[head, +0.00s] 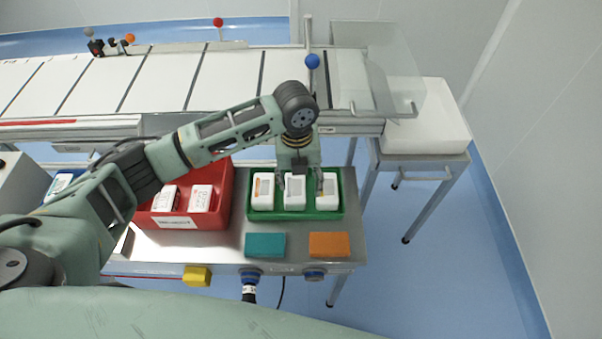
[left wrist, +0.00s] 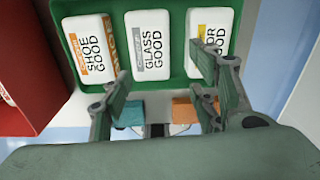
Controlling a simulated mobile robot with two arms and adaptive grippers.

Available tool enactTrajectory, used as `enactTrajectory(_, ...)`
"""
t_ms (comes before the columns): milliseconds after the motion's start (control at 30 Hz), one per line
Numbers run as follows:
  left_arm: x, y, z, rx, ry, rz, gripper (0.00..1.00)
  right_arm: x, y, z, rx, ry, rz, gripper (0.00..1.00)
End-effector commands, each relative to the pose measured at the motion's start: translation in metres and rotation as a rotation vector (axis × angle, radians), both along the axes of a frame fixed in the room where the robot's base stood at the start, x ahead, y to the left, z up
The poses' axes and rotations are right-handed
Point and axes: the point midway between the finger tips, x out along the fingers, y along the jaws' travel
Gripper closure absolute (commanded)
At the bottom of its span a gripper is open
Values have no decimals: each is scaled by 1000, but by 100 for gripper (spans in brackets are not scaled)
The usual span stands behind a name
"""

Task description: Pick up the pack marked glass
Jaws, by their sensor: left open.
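The pack marked glass (left wrist: 151,45) is white with black lettering and a grey stripe, the middle of three packs in the green tray (left wrist: 76,58). In the head view it is the middle white pack (head: 295,192). My left gripper (head: 298,178) is open above the green tray. In the left wrist view its fingers (left wrist: 163,75) stand apart on either side of the glass pack's near end, apparently above it. The gripper holds nothing. My right gripper is not in view.
Another pack (left wrist: 211,35), label partly hidden, lies right. A red bin (head: 223,205) with white packs stands left. Teal (head: 265,245) and orange (head: 329,244) blocks lie in front. A conveyor (head: 160,80) runs behind.

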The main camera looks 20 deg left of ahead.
Motion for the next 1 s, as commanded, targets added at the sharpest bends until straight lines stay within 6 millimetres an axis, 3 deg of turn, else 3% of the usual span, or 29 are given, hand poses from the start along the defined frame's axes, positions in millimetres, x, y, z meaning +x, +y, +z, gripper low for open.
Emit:
enactTrajectory(167, 9, 13, 3, 28, 11, -69, 45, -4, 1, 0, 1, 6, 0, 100)
enactTrajectory(467, 10, 15, -29, 27, 11, -71, 45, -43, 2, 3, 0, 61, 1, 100)
enactTrajectory(700, 11, 17, -63, 27, 8, -71, 45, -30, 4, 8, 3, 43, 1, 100)
enactTrajectory(867, 11, 17, -70, 28, 6, -71, 45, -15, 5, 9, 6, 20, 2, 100)
enactTrajectory(1000, 11, 17, -69, 27, 6, -71, 45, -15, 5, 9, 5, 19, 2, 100)
